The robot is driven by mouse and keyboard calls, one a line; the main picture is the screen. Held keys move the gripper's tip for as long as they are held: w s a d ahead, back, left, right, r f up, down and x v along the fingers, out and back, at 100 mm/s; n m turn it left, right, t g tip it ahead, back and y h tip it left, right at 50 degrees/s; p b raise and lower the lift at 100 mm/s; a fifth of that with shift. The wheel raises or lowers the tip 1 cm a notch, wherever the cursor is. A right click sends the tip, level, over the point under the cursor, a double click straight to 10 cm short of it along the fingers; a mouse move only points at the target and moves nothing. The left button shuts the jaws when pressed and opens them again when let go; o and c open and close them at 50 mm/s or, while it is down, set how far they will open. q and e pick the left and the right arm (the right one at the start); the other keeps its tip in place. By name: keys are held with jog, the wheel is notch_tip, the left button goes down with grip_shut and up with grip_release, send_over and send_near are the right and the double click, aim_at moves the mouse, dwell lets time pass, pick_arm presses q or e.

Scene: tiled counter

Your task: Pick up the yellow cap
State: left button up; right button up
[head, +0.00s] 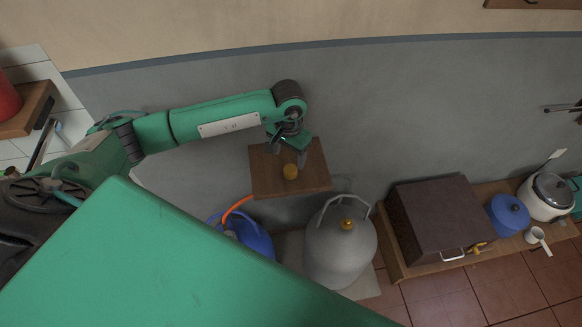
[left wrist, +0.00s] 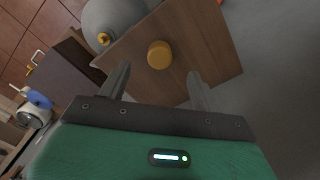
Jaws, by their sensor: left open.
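The yellow cap (head: 290,171) sits on a small wooden shelf (head: 262,183), near its front edge. In the left wrist view the cap (left wrist: 159,55) lies ahead of the fingertips, roughly midway between them, with a gap. My left gripper (head: 289,158) is just behind the cap in the head view, over the shelf. In the left wrist view my left gripper (left wrist: 160,76) has its fingers spread apart with nothing between them. My right gripper is not seen in either view.
A grey gas cylinder (head: 340,245) with a yellow valve and a blue container (head: 252,236) with an orange hose stand below the shelf. A brown box (head: 430,215), blue pot (head: 508,213) and rice cooker (head: 548,196) are at right. The grey wall (head: 400,110) is behind the shelf.

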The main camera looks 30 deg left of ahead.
aim_at(290, 169)
pick_arm(q)
notch_tip(290, 169, down, 2)
jog(key=shift+w+f, duration=0.15)
jog(key=shift+f, duration=0.1)
jog(key=shift+f+p, duration=0.7)
jog(key=shift+p, duration=0.1)
jog(key=f, duration=0.1)
jog(key=f+p, duration=0.1)
jog(key=f, duration=0.1)
jog(key=shift+w+f+p, duration=0.2)
jog(key=shift+w+p, duration=0.05)
jog(key=shift+p, duration=0.1)
jog(key=shift+f, duration=0.45)
jog(key=c, duration=1.1)
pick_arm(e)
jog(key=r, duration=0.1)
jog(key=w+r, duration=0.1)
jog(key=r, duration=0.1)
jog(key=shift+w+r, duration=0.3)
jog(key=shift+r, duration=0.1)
pick_arm(q)
jog(key=shift+o, duration=0.2)
